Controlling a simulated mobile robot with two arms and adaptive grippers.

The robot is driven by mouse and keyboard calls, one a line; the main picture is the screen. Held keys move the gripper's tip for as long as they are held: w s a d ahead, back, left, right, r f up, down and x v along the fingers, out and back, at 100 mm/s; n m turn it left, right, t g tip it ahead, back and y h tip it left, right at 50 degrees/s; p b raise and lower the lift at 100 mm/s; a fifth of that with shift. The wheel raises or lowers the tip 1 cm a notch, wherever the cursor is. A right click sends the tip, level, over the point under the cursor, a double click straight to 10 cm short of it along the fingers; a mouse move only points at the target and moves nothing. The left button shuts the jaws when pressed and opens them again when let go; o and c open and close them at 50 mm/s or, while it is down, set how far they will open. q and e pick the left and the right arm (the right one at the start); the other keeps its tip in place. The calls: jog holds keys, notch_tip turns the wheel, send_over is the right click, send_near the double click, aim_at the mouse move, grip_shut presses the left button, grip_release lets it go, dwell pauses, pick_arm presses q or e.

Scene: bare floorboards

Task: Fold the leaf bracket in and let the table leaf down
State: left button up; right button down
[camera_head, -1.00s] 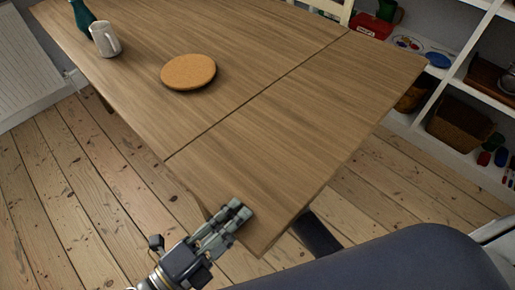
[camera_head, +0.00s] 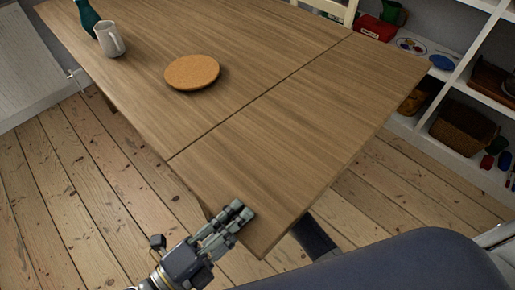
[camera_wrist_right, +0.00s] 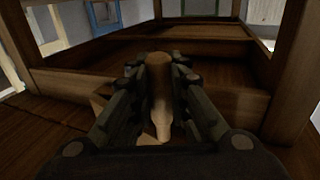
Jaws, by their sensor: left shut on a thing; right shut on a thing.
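The table leaf (camera_head: 312,135) is the near right part of the wooden table, beyond a dark seam. It is up, level with the fixed top (camera_head: 220,45). My left gripper (camera_head: 238,216) is shut on the leaf's near edge, close to its front corner. In the right wrist view, under the table, my right gripper (camera_wrist_right: 158,75) is shut on a pale, rounded wooden piece (camera_wrist_right: 159,100). This piece appears to be part of the leaf bracket. How the bracket joins the frame is too dark to tell. The head view hides the bracket beneath the top.
White shelves (camera_head: 460,90) with baskets are at the right. A chair (camera_head: 335,8) is at the far side. The floor left of the table is clear.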

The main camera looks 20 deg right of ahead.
pick_arm(q)
jog(key=shift+r, duration=0.4)
jog(key=shift+d, duration=0.1)
pick_arm(e)
jog(key=w+a, duration=0.1)
jog(key=w, duration=0.1)
jog(key=w+a, duration=0.2)
jog(key=shift+w+a, duration=0.1)
jog(key=shift+a, duration=0.1)
dwell(0.6)
jog(key=c, duration=1.3)
grip_release()
jog(key=shift+w+a, duration=0.1)
jog(key=shift+w, duration=0.05)
jog(key=o, duration=1.3)
jog(key=s+d+f, duration=0.1)
jog(key=s+f, duration=0.2)
jog(key=s, duration=0.4)
jog(key=shift+d, duration=0.25)
